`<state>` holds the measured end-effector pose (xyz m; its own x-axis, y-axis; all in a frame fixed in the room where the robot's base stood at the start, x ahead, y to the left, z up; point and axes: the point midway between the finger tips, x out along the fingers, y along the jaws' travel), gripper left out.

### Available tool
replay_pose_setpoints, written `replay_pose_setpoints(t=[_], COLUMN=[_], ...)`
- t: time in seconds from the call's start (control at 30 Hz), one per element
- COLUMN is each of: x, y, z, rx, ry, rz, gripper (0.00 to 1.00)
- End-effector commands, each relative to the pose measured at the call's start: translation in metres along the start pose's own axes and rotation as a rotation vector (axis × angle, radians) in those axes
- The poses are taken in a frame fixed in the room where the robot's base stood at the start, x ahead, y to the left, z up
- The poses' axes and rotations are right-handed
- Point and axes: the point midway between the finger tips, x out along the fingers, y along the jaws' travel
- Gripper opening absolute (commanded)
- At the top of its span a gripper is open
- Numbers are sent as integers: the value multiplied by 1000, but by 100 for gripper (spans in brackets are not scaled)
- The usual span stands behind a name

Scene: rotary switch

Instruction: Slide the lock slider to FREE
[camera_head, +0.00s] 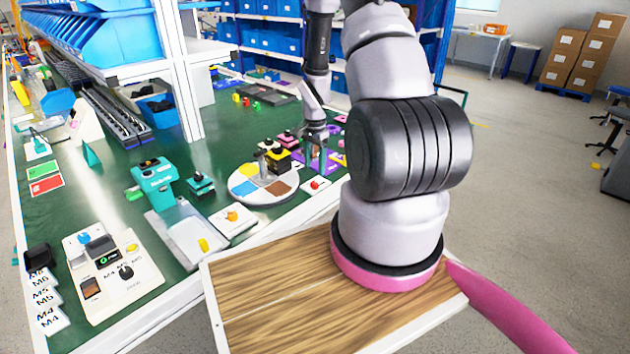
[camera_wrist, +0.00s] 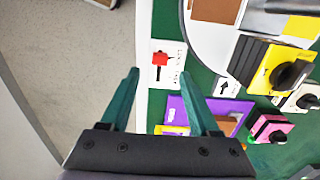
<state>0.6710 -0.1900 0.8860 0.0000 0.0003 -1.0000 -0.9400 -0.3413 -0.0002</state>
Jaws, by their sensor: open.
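The lock slider looks to be the small white plate with a red knob (camera_wrist: 160,58) at the table's edge, under my gripper. In the wrist view the knob sits at the upper part of a short dark slot; the plate's markings are too small to read. The red knob also shows in the head view (camera_head: 315,185), beside the round turntable. My gripper (camera_wrist: 158,73) is open and empty. Its two teal fingers spread to either side of the slider plate in the wrist view. In the head view my gripper (camera_head: 318,150) hangs above the table, apart from the knob.
The turntable (camera_head: 248,187) with coloured sectors stands left of the slider. A yellow block with a black knob (camera_wrist: 284,73), a pink block (camera_wrist: 274,128) and a purple frame (camera_wrist: 185,113) are close by. Open floor (camera_wrist: 60,70) lies beyond the table edge.

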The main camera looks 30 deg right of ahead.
Motion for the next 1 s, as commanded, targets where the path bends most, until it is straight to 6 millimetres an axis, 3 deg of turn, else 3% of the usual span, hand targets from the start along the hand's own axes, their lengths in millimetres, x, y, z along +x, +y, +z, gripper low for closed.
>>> replay_pose_setpoints(t=[0.1,0.3,0.73,0.77,0.9,1.0], x=[25,53,63,63,63,63], y=[1,0,0,0,0,0], z=[1,0,0,0,0,0], rx=[0,0,-1,-1,0,0], ry=[-3,-2,-1,-1,-1,-1], rz=[3,1,-1,-1,-1,-1], gripper=[62,62,62,55,1,0])
